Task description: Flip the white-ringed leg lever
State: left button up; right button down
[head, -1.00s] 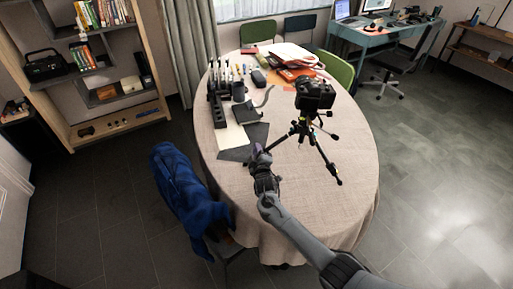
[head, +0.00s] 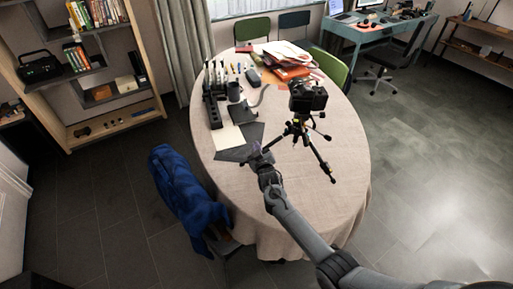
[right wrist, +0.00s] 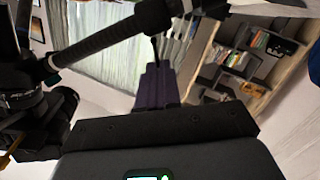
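The black tripod (head: 301,128) stands on the round table with a black camera (head: 308,97) on top. Its legs are spread, with small pale and yellow marks. I cannot make out the white-ringed lever in either view. My right gripper (head: 259,157) is just left of and below the left tripod leg in the head view; I cannot tell whether they touch. In the right wrist view the gripper's purple-grey fingers (right wrist: 156,86) sit together, shut and empty. A dark tripod leg (right wrist: 100,42) crosses beyond them. My left gripper is out of view.
The round table (head: 335,200) has free cloth at the front and right. A blue jacket (head: 180,190) hangs on a chair at the left.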

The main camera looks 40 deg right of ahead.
jog(key=shift+r, duration=0.1)
jog(key=c, duration=1.6)
grip_release()
jog(key=shift+s, duration=0.1)
jog(key=p+v, duration=0.2)
jog(key=v, duration=0.8)
jog(key=shift+s+a+r+p, duration=0.15)
jog(key=shift+s+p, duration=0.1)
jog(key=shift+p, duration=0.15)
